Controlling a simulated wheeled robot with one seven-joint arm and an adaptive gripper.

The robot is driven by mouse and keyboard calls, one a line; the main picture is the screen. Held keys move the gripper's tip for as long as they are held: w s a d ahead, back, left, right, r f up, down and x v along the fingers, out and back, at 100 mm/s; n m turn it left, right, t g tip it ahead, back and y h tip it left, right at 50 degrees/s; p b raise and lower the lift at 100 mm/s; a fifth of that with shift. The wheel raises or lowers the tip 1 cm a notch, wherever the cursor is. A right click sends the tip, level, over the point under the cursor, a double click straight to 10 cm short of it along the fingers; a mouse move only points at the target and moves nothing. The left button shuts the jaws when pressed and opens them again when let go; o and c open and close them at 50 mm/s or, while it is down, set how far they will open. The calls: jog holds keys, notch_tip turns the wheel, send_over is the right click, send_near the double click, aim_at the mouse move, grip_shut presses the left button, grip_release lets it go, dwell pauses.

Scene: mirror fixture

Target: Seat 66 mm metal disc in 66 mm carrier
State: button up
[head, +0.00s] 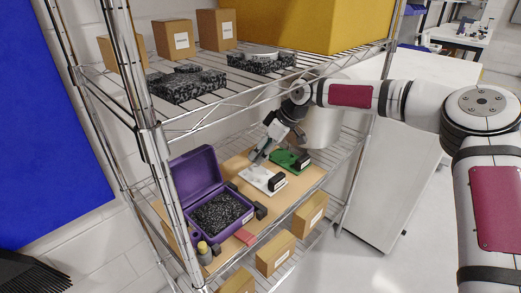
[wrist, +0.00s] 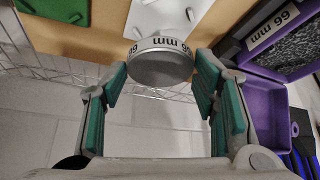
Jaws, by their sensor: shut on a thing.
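My gripper (head: 262,152) is over the middle shelf, just above the white fixture. In the wrist view its teal-padded fingers (wrist: 161,68) are shut on a round grey metal disc (wrist: 160,72), held near the fingertips. The disc's rim label reads 66 mm, upside down. A white fixture (head: 260,180) with a black block lies on the wooden board; part of it shows beyond the disc in the wrist view (wrist: 188,10). A green fixture (head: 284,157) lies behind it. I cannot tell which one is the 66 mm carrier. The disc is not clear in the head view.
An open purple case (head: 193,170) with dark foam sits left of the white fixture; its label reads 66 mm in the wrist view (wrist: 268,32). Wire shelf posts (head: 150,130) and the upper shelf (head: 215,100) bound the space. Cardboard boxes (head: 276,253) stand in front, below.

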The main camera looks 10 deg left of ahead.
jog(key=shift+a+f+b, duration=0.25)
jog(key=shift+a+b, duration=0.05)
jog(key=shift+a, duration=0.45)
jog(key=shift+d+f+b, duration=0.15)
jog(key=shift+f+b, duration=0.35)
jog(key=shift+f, duration=0.7)
jog(key=shift+d+f+b, duration=0.1)
jog(key=shift+f+b, duration=0.35)
jog(key=shift+f, duration=0.7)
jog(key=shift+s+d+f+b, duration=0.1)
jog(key=shift+f+b, duration=0.2)
jog(key=shift+f, duration=0.3)
jog(key=o, duration=1.3)
jog(key=shift+r+p, duration=0.7)
jog(key=shift+r, duration=0.85)
jog(key=o, duration=0.4)
jog(key=shift+o, duration=0.2)
